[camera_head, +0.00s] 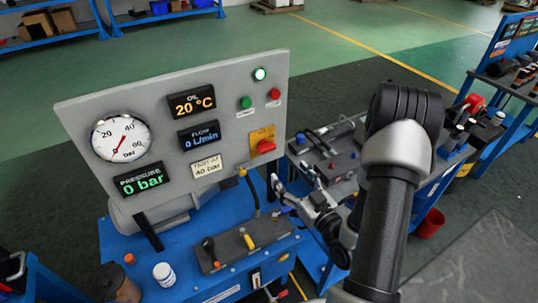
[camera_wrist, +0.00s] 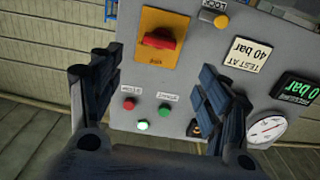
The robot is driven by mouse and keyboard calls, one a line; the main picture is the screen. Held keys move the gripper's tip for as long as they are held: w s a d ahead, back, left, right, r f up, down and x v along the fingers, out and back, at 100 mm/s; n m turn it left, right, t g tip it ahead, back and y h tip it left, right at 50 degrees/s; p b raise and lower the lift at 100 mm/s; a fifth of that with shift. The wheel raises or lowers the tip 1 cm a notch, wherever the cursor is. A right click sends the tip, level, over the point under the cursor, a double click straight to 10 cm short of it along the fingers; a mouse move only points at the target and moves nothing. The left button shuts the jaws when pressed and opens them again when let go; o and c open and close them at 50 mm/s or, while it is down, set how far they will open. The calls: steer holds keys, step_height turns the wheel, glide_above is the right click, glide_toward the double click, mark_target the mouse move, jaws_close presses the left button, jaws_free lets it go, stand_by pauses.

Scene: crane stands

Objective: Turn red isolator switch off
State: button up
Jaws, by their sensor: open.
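The red isolator switch (camera_head: 265,147) is a red knob on a yellow plate (camera_head: 257,133) at the lower right of the grey panel. In the wrist view the red knob (camera_wrist: 158,40) shows near the top centre, its grip bar lying roughly crosswise and slightly tilted. My gripper (camera_head: 293,183) is in front of the panel, right of and below the switch, with its fingers apart. In the wrist view my gripper (camera_wrist: 157,70) is open and empty, and the knob appears between and beyond the fingertips. It looks apart from the knob.
The grey panel (camera_head: 160,95) has a gauge (camera_head: 121,138), displays reading 0 bar and 0 l/min, a lit green lamp (camera_head: 260,74), and green and red buttons. A blue bench (camera_head: 190,247) below bears a lever block (camera_head: 240,243) and a white jar (camera_head: 164,274). A brass lock (camera_wrist: 213,18) is beside the switch.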

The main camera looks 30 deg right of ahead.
mark_target(269, 149)
steer(key=w, duration=1.2)
steer(key=shift+w+a+r+b, duration=0.1)
steer(key=shift+w+a+b, duration=0.1)
steer(key=shift+w+b, duration=0.15)
steer(key=shift+c, duration=0.5)
steer(key=c, duration=1)
